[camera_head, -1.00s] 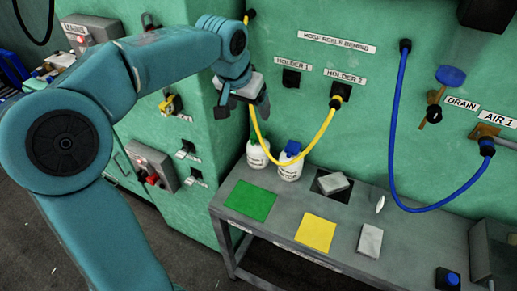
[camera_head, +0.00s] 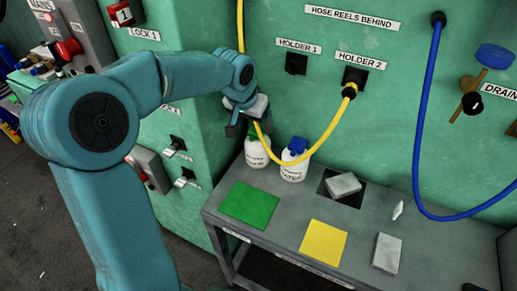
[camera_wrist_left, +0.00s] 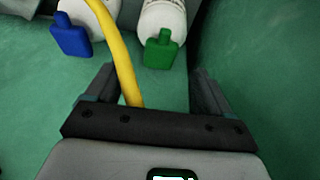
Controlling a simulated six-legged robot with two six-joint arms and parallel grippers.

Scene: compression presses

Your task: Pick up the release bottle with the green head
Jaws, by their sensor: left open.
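The release bottle with the green head (camera_head: 256,153) stands at the back of the grey bench, left of a similar white bottle with a blue head (camera_head: 293,168). Its head is mostly hidden in the head view. In the left wrist view the green head (camera_wrist_left: 160,51) lies ahead of the jaws, slightly right of centre. The blue head (camera_wrist_left: 72,36) is to its left. My left gripper (camera_head: 249,126) is open, above and close to the green-headed bottle. It also shows in the left wrist view (camera_wrist_left: 151,78), with no bottle between its fingers. My right gripper is not in view.
A yellow hose (camera_head: 319,149) hangs from holder 2 past the bottles and crosses the left jaw area in the wrist view. The bench carries a green mat (camera_head: 250,204), a yellow mat (camera_head: 323,241) and grey blocks (camera_head: 386,252). A green wall stands behind.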

